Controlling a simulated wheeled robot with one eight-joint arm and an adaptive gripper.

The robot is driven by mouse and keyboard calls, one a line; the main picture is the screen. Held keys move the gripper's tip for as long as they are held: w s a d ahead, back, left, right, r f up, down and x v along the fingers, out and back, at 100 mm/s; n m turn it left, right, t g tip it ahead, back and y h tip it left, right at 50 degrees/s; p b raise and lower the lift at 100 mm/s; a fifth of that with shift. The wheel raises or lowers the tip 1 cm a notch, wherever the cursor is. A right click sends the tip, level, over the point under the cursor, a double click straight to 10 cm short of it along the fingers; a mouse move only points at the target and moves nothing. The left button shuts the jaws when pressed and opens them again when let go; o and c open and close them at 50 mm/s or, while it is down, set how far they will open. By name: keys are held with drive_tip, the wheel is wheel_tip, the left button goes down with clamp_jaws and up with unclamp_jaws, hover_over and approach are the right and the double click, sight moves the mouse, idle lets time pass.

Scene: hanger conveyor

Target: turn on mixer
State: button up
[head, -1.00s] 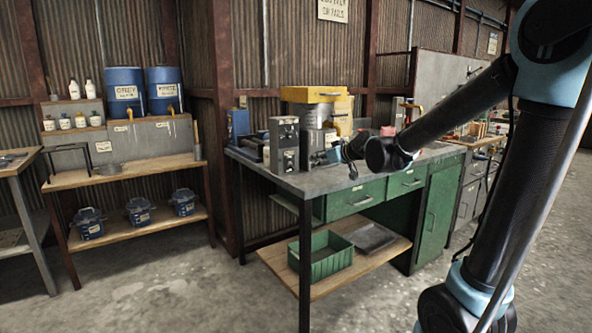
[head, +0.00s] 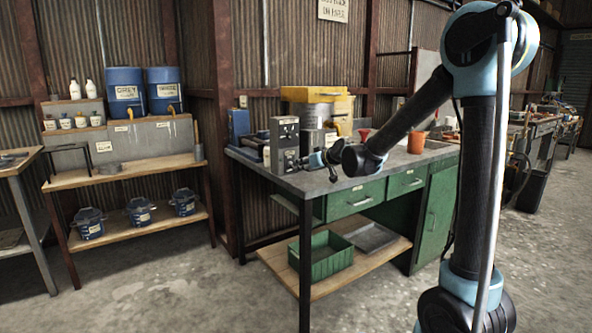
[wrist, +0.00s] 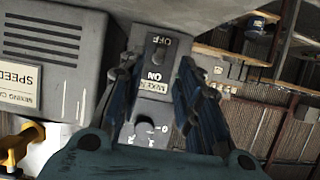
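The mixer (head: 317,112), with a yellow top, stands on the grey workbench. Its grey control box (head: 285,145) is at the bench's left front. In the wrist view the mixer panel (wrist: 152,85) appears upside down, with a dark switch (wrist: 157,56) between OFF and ON labels and a round dial (wrist: 144,124) beyond it. I cannot tell the switch's position. My gripper (wrist: 157,68) has its two fingers apart, one on each side of the panel in the wrist view, with nothing between them that I can see held. In the head view my gripper (head: 322,160) is just right of the control box.
The workbench (head: 345,190) has green drawers and a lower shelf with a green crate (head: 322,256). An orange cup (head: 416,142) stands on the bench to the right. A shelf (head: 125,170) with blue barrels and pots is at the left. The floor in front is clear.

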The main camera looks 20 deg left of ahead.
sight(294, 167)
drive_tip(key=shift+x, duration=3.4)
drive_tip(key=shift+c, duration=0.6)
clamp_jaws()
